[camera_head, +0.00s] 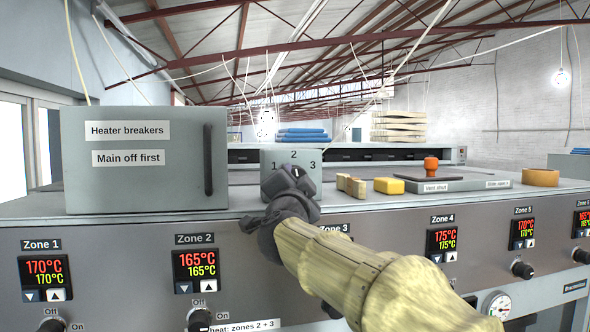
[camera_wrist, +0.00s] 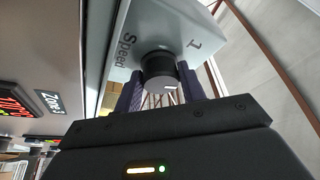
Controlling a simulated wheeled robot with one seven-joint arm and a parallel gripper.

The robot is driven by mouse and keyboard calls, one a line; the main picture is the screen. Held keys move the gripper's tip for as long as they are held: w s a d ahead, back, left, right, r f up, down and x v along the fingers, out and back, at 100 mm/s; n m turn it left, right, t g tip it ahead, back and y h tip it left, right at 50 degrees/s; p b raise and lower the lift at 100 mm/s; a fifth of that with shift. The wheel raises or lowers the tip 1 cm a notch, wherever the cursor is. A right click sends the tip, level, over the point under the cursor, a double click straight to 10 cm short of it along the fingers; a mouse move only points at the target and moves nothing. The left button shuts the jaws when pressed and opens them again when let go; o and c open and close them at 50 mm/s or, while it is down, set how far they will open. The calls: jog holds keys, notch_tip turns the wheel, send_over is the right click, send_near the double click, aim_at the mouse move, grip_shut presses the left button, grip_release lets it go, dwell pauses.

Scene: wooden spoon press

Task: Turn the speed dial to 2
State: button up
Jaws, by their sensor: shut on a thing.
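The speed dial box (camera_head: 262,160) is a grey box with the numbers 1, 2 and 3 on its face, on top of the machine. In the wrist view its face (camera_wrist: 135,22) shows "Speed" and a 1. The dark round dial knob (camera_wrist: 158,68) sits on that face. My gripper (camera_wrist: 158,88) is shut on the knob, with one finger on each side. In the head view my gripper (camera_head: 287,183) covers the knob and the lower part of the box. I cannot tell which number the knob points to.
A large "Heater breakers" box (camera_head: 130,185) with a handle stands to the left. Small wooden blocks (camera_head: 351,186), a yellow block (camera_head: 389,186) and a plate with an orange knob (camera_head: 431,166) lie to the right. Zone displays and knobs line the front panel (camera_head: 120,262) below.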

jog(key=shift+r+m+g+h+p, duration=0.1)
jog(key=shift+m+g+h+p, duration=0.35)
jog(key=shift+m, duration=0.75)
jog(key=o, duration=1)
jog(key=shift+c, duration=0.2)
jog(key=s+f+b, duration=0.1)
jog(key=s+b, duration=0.2)
jog(key=s, duration=0.5)
jog(key=s+a+f+b, duration=0.1)
jog(key=s+f+b, duration=0.1)
jog(key=s, duration=0.7)
jog(key=shift+f+b, duration=0.2)
jog(key=shift+b, duration=0.2)
